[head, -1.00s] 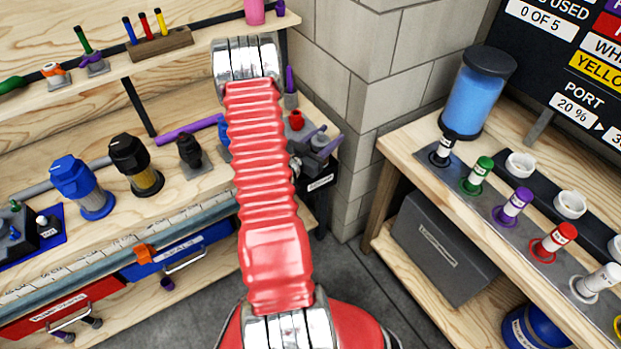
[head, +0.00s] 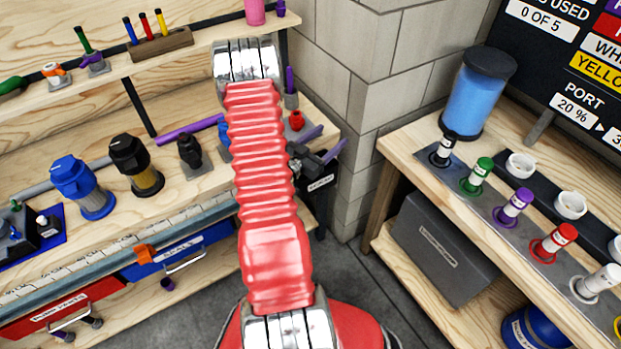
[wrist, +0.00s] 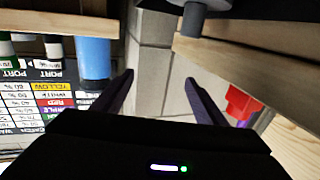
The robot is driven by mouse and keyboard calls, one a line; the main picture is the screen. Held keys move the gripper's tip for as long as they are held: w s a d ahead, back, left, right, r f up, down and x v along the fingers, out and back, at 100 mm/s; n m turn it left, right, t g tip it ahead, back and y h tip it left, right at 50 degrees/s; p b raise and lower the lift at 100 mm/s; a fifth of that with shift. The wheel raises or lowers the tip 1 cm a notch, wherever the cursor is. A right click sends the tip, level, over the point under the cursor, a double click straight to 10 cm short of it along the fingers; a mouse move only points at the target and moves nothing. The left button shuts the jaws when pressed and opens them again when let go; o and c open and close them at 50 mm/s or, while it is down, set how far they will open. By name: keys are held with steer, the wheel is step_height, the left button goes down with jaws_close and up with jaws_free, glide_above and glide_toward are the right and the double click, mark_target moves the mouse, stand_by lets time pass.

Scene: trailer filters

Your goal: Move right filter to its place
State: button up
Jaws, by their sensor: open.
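A blue filter-like housing (head: 82,187) and a black-topped housing with a yellowish body (head: 136,165) stand upright on the left bench. The black-topped one is the right one of this pair. I cannot tell for certain which object the task calls the right filter. My gripper (head: 325,143) is beyond the red arm, near the bench's right end and the wall corner, well to the right of both housings. Its dark purple fingers are apart and empty in the wrist view (wrist: 160,80). My arm hides part of the bench.
A dark fitting (head: 190,153) stands right of the housings. A red part (head: 297,120) is near my gripper. The right bench holds a blue cylinder (head: 472,95) and several coloured cartridges. A block wall (head: 352,80) is between the benches. Grey floor (head: 365,285) is open between them.

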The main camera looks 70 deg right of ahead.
steer(key=v, duration=1.3)
steer(key=shift+w+a, duration=0.15)
steer(key=shift+a, duration=0.2)
stand_by(0.7)
